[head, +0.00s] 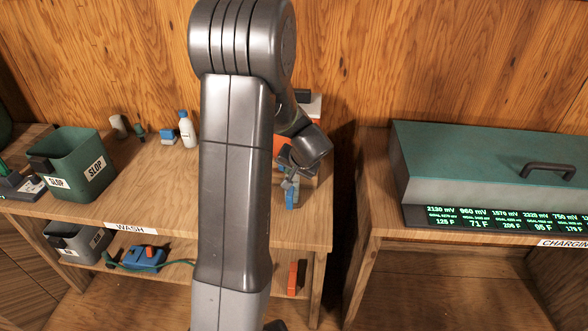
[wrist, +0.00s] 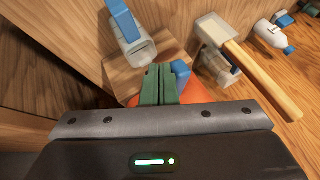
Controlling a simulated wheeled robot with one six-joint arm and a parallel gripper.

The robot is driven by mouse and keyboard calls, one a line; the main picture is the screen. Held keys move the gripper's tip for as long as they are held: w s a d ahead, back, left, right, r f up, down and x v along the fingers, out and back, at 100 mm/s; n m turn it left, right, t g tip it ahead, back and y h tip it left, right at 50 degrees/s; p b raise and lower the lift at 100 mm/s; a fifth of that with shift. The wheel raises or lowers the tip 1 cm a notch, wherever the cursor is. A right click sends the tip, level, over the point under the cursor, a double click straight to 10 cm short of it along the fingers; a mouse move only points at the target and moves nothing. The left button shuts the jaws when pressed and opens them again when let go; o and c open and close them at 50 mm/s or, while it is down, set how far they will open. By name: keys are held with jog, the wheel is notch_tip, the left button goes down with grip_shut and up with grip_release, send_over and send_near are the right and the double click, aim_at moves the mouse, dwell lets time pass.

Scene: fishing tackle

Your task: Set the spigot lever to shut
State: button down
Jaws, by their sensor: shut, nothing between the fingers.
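My gripper (wrist: 160,84) is shut and empty, its green fingers together in the wrist view. A small blue piece (wrist: 181,72), possibly the spigot lever, shows just right of the fingertips. I cannot tell whether they touch. An orange body (wrist: 198,94) lies behind the fingers, mostly hidden by my gripper. A grey part with a blue strip (wrist: 124,22) stands above left of the fingers. In the head view a blue part (head: 292,194) shows just below my gripper, at the bench's right end. The lever's setting cannot be made out; my arm hides much of that area.
The head view shows a green slop bin (head: 70,165) at left and a green-lidded charging box (head: 480,160) at right. A gap separates the two benches.

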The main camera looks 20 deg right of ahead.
jog(key=shift+a, duration=0.1)
jog(key=shift+w+a+m, duration=0.15)
jog(key=shift+m, duration=0.25)
jog(key=shift+a+h+p, duration=0.1)
jog(key=shift+h+p, duration=0.2)
jog(key=shift+p, duration=0.05)
jog(key=w+a+m+h+p, duration=0.1)
jog(key=w+a+m+p, duration=0.1)
jog(key=w, duration=0.4)
jog(key=shift+w+a+p, duration=0.15)
jog(key=shift+a+p, duration=0.5)
jog(key=shift+a, duration=0.45)
jog(key=shift+d, duration=0.15)
